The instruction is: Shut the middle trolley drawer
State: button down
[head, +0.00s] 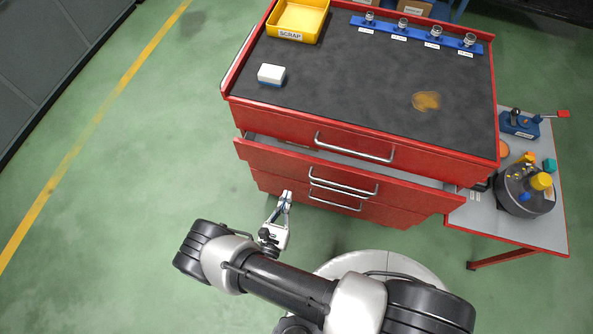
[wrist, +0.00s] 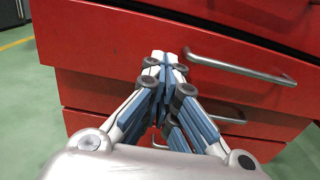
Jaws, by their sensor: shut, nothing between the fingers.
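The red trolley's middle drawer (head: 280,166) stands partly out, with a dark gap showing behind its front's top edge. Its front also fills much of the wrist view (wrist: 105,45), with its silver bar handle (wrist: 240,69) to the right of the fingertips. My gripper (head: 287,195) is shut and empty, low in front of the drawers and left of the handles. In the wrist view its fingertips (wrist: 165,57) point at the middle drawer's front, left of the handle. I cannot tell whether they touch it.
The top drawer (head: 290,120) looks shut, and a lower drawer (head: 275,186) sits under the middle one. A yellow scrap bin (head: 298,20) and a white-and-blue block (head: 271,75) are on the trolley top. A side table (head: 485,215) stands at right. Green floor is clear at left.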

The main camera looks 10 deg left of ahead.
aim_at(298, 164)
jog(key=w, duration=0.3)
jog(key=w+b, duration=0.1)
jog(key=w, duration=0.3)
jog(key=w+b, duration=0.1)
jog(key=w, duration=0.2)
jog(key=shift+w+d, duration=0.2)
jog(key=shift+d, duration=0.2)
